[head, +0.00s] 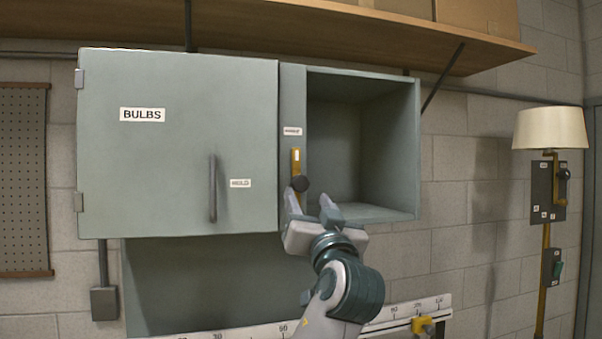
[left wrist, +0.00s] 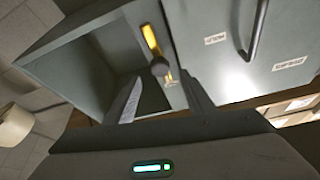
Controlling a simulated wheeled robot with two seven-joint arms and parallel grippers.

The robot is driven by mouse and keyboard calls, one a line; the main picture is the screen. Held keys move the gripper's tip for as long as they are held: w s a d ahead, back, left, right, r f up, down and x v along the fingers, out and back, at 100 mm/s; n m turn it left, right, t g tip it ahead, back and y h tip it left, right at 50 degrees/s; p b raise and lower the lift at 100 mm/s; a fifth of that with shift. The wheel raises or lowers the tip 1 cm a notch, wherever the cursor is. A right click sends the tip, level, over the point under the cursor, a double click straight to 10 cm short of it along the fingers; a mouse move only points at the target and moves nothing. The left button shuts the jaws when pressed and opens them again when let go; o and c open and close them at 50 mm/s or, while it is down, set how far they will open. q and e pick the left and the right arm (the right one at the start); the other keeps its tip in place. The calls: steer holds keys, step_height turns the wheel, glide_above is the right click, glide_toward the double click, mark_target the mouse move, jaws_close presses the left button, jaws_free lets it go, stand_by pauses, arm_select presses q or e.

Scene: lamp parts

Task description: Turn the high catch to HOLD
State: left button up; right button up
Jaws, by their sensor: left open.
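The high catch is an upright brass bar (head: 296,160) with a dark round knob (head: 300,184) low on it, on the post between the BULBS door and the open compartment. A small label (head: 292,131) above it is too small to read. The HOLD label (head: 240,183) is on the door, left of the knob. My left gripper (head: 310,199) is open just below and in front of the knob. In the left wrist view the knob (left wrist: 160,67) shows between the spread fingers; whether they touch it I cannot tell. My right gripper is not in view.
The BULBS door (head: 160,160) is closed, with a vertical handle (head: 213,188). The open compartment (head: 340,140) right of the catch looks empty. A wooden shelf (head: 380,30) runs above the cabinet. A lamp (head: 550,128) stands far right. A ruled rail (head: 400,310) runs below.

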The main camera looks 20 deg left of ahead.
mark_target(301, 185)
arm_select(q)
steer(key=p+x, duration=0.3)
steer(key=x, duration=0.4)
steer(key=shift+s+r, duration=0.1)
steer(key=shift+r, duration=0.05)
steer(key=shift+w+a+p, duration=0.3)
steer(key=shift+w+p, duration=0.2)
steer(key=shift+w, duration=0.05)
jaws_close()
